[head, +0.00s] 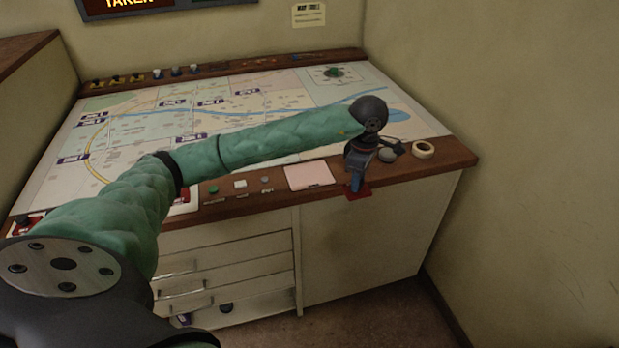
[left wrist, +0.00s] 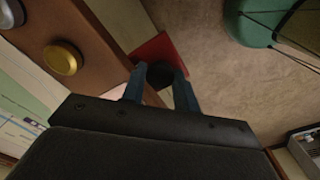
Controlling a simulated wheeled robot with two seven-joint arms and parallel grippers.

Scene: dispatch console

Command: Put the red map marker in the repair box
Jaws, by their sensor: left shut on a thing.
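My left gripper (head: 357,182) is shut on the red map marker (head: 359,192), just beyond the console's front edge at the right. In the left wrist view the marker's flat red part (left wrist: 163,46) sticks out past the fingertips of the left gripper (left wrist: 160,80), with a dark round part between the fingers. The marker appears held over the floor, clear of the wooden edge. I cannot make out a repair box for certain in either view. My right gripper is not in view.
The console (head: 462,155) carries a large map (head: 130,125). A tape roll (head: 424,149) and a grey disc (head: 387,156) lie near the gripper. A pink pad (head: 309,176) and buttons line the front. The bottom drawer (head: 265,302) seems open, with dark things inside.

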